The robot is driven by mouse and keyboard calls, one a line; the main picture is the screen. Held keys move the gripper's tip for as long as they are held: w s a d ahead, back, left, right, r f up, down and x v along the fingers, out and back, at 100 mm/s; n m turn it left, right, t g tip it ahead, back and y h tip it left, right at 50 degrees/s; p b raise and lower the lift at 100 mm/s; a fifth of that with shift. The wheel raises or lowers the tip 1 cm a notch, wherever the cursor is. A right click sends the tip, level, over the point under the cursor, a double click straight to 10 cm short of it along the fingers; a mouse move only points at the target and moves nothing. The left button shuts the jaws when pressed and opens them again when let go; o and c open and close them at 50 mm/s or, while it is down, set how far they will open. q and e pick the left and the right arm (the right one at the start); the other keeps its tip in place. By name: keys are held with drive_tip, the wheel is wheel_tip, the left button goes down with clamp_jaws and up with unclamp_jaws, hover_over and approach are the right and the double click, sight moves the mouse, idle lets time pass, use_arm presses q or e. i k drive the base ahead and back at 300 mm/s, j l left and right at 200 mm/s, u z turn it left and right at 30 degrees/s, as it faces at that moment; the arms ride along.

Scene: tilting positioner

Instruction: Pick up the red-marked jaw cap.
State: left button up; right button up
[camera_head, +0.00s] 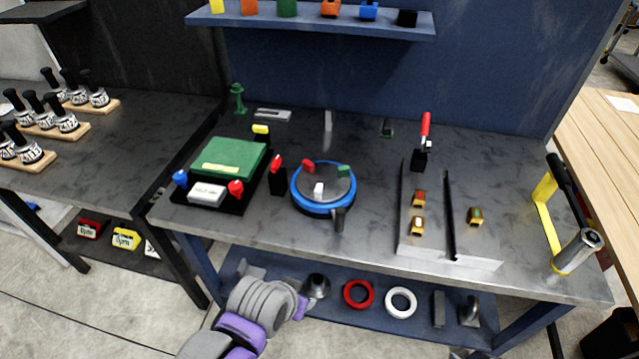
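A small brass jaw cap with a red mark (418,198) sits on the light metal plate (425,246) at the right of the workbench. A second brass cap (417,226) sits just in front of it; its mark is too small to tell. A third brass cap with a green mark (475,215) sits to the right, beyond a dark slot or rail. The round positioner (323,192) with a blue rim carries red, green and white jaws. A grey and purple arm part of mine shows at the bottom, below the bench edge. Neither gripper is in view.
A red-handled clamp (424,140) stands behind the caps. A yellow-framed tool (545,205) and a metal cylinder (578,251) are at the right end. A green-topped box (228,160) stands left of the positioner. Rings (401,302) lie on the lower shelf.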

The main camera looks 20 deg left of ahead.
sight(418, 198)
drive_tip(key=i+j+u, duration=0.1)
drive_tip(key=i+u, duration=0.5)
drive_tip(key=u, duration=0.2)
